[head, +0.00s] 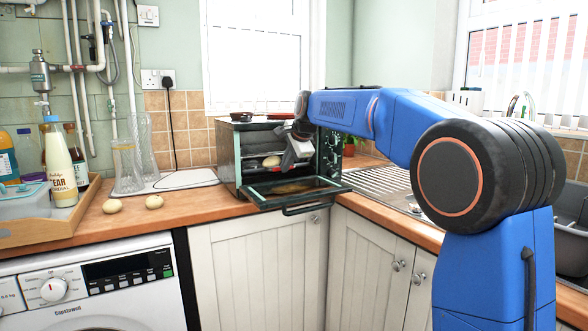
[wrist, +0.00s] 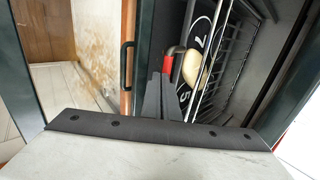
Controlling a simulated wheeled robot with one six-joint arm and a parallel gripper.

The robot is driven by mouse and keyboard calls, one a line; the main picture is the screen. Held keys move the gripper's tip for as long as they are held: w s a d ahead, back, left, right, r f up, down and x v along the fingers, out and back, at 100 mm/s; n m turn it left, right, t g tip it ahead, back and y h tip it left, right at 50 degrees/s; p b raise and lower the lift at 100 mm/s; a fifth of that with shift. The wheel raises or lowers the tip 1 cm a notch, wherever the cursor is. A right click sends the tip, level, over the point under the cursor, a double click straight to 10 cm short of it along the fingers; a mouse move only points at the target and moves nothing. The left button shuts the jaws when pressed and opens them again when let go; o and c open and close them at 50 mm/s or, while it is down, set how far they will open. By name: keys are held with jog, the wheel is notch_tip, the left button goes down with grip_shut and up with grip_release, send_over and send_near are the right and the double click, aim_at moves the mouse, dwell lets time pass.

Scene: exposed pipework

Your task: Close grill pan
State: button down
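A small dark green countertop oven (head: 232,165) stands in the corner with its glass door (head: 297,187) folded down open. My gripper (head: 297,150) is at the oven opening, above the lowered door. In the wrist view, the dark fingers of my gripper (wrist: 166,95) point into the oven beside a wire rack (wrist: 228,62). A red and silver handle-like piece (wrist: 168,62) is at the fingertips; whether they grip it is unclear. A pale bun (wrist: 193,68) lies inside near a black surface with white numerals (wrist: 203,32). The bun also shows in the head view (head: 271,161). I cannot make out a whole grill pan.
Two buns (head: 112,205) (head: 154,201) lie on the wooden counter. A wooden tray (head: 48,222) with bottles and a glass jug (head: 127,165) stand to the left. A plant (head: 351,146), the draining board (head: 388,180) and sink are to the right. A washing machine (head: 90,285) sits below.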

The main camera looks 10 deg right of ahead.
jog(key=shift+w+a, duration=0.25)
jog(key=shift+w, duration=0.65)
jog(key=v, duration=1.7)
jog(key=s+d+f+n+h, duration=0.1)
jog(key=s+d+f+n, duration=0.2)
jog(key=s+f, duration=0.4)
jog(key=s+d+f+n+g, duration=0.15)
jog(key=s+f, duration=0.25)
jog(key=s, duration=0.6)
jog(key=s+d+f+n+h, duration=0.1)
jog(key=s+d+f+n, duration=0.2)
jog(key=s+f, duration=0.4)
jog(key=s+d+f+n, duration=0.2)
jog(key=s+f+n, duration=0.1)
jog(key=s+f, duration=0.7)
jog(key=s+d+f+n+g, duration=0.1)
jog(key=s+f+n, duration=0.3)
jog(key=s+f, duration=0.7)
jog(key=shift+s+d+h, duration=0.3)
jog(key=shift+s+d, duration=0.1)
jog(key=shift+s, duration=0.3)
jog(key=shift+g, duration=0.25)
